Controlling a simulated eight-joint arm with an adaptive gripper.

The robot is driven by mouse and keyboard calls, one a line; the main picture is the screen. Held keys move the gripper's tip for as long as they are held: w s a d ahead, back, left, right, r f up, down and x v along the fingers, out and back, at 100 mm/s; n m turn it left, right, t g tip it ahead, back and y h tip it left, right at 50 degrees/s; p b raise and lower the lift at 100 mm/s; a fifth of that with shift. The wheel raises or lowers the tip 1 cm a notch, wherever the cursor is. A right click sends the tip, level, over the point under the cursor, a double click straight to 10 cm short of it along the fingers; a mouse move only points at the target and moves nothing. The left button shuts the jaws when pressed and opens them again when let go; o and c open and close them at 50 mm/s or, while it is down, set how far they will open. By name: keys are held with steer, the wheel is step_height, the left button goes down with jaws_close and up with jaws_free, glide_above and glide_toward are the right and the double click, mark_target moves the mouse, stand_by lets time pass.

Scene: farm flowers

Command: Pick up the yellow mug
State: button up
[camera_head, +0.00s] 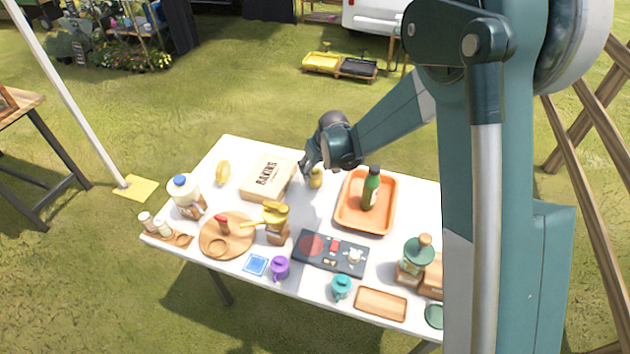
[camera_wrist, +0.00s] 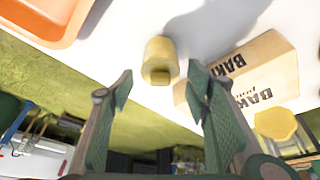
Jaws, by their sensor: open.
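The yellow mug (camera_head: 315,179) stands on the white table near its far edge, between a cardboard box and an orange tray. In the wrist view the yellow mug (camera_wrist: 160,61) lies ahead of the gap between my fingers, with its handle toward me. My gripper (camera_head: 308,163) is at the far side of the table, close to the mug and partly in front of it. In the wrist view my gripper (camera_wrist: 160,88) has its two fingers wide apart with nothing between them.
The cardboard box (camera_head: 268,179) is just left of the mug. The orange tray (camera_head: 347,214) with a green bottle (camera_head: 370,190) is to the right. A purple mug (camera_head: 280,267) and a teal mug (camera_head: 341,288) stand near the front edge. Bare tabletop lies in front of the yellow mug.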

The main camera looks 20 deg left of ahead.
steer(key=shift+w+a+f, duration=0.15)
steer(key=shift+f, duration=0.3)
steer(key=shift+c, duration=0.5)
steer(key=c, duration=1.1)
